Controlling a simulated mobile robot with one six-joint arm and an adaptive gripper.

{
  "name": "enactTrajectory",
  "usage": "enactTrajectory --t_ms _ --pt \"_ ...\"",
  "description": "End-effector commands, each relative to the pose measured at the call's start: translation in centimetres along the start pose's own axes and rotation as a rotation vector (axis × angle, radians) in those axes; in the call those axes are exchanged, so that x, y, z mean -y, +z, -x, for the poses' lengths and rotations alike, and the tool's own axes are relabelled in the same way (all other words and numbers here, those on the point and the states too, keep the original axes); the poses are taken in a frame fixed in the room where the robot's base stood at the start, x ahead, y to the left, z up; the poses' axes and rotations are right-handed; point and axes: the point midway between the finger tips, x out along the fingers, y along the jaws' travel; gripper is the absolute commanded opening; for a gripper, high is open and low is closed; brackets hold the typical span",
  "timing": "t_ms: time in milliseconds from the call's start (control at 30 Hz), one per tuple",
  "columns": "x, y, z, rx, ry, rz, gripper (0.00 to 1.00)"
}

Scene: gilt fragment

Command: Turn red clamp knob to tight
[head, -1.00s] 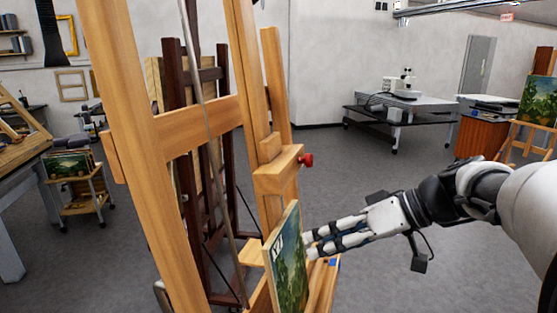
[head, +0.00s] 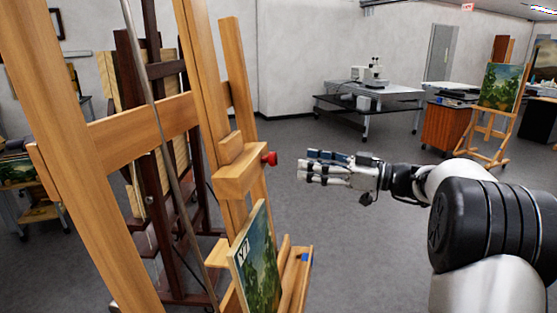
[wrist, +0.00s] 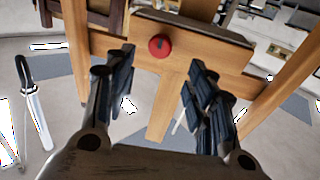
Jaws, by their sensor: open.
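The red clamp knob (head: 269,158) sticks out from the right side of the wooden clamp block (head: 241,172) on the easel's mast. It also shows in the wrist view (wrist: 160,45), face on, a little beyond and between my fingertips. My gripper (head: 306,165) is open and empty, level with the knob and just to its right, with a visible gap between them. In the wrist view my gripper's dark-padded fingers (wrist: 160,80) stand apart on both sides below the knob. A green landscape painting (head: 256,268) stands on the easel under the clamp block.
The wooden easel (head: 150,125) fills the left and middle. A ledge with small items (head: 296,268) sits at its lower right. A grey table (head: 372,97) with equipment and another easel painting (head: 500,88) stand further back. Open floor lies between.

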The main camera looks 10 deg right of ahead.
Motion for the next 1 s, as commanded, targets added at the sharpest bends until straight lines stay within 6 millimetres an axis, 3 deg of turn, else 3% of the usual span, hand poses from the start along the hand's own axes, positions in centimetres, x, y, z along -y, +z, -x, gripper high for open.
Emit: enactTrajectory --t_ms 200,433,867,1000 --pt "0.1 0.0 -4.9 0.001 -0.004 -0.001 0.50" --pt "0.1 0.0 -8.2 0.001 -0.002 -0.002 0.50" --pt "0.0 0.0 -9.2 0.001 0.001 -0.001 0.50" --pt "0.0 0.0 -9.2 0.001 0.000 -0.001 0.42"
